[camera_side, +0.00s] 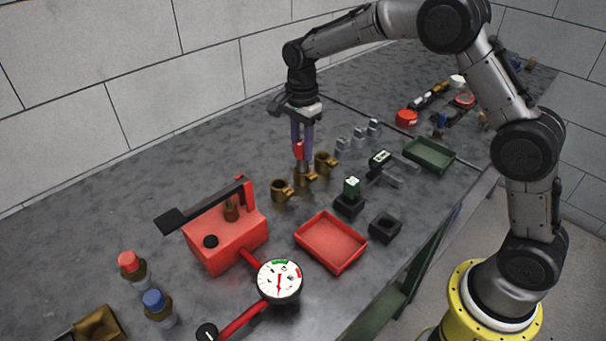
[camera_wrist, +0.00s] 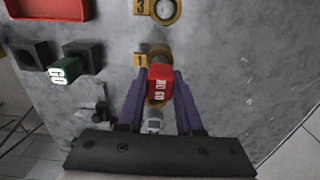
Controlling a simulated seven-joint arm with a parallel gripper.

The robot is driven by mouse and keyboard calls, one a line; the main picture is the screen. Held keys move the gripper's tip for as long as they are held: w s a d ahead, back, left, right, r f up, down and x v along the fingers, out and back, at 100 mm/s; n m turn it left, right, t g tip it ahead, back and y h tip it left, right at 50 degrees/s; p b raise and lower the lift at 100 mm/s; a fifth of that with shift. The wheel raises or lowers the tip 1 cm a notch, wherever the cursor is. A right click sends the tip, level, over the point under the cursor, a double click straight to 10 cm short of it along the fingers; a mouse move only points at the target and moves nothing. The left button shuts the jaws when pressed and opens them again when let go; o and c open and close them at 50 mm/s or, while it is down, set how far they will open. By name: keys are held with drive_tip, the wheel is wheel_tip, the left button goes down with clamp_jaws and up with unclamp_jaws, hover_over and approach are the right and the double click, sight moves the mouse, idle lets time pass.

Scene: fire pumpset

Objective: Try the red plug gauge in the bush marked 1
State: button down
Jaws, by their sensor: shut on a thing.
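My gripper (camera_side: 302,140) is shut on the red plug gauge (camera_side: 299,151). In the wrist view the red gauge (camera_wrist: 160,84) shows white NO GO lettering between the purple fingers (camera_wrist: 159,100). The gauge points down at the middle brass bush (camera_side: 306,182), whose yellow tag (camera_wrist: 140,60) appears to read 1. Its grey lower end meets the bush's mouth in the side view; I cannot tell how far in it is. The gauge and fingers partly hide this bush in the wrist view.
Brass bushes stand on either side, (camera_side: 282,190) and (camera_side: 326,162); one is tagged 3 (camera_wrist: 140,7). A green GO gauge (camera_side: 352,186) stands in a black block (camera_side: 349,205) beside an empty black block (camera_side: 384,227). A red tray (camera_side: 331,242) and red pump (camera_side: 226,244) are nearer.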

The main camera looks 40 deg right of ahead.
drive_tip(key=shift+r, duration=0.75)
drive_tip(key=shift+r, duration=0.8)
drive_tip(key=shift+f, duration=0.15)
drive_tip(key=shift+f, duration=1)
drive_tip(key=shift+f, duration=0.5)
idle(0.5)
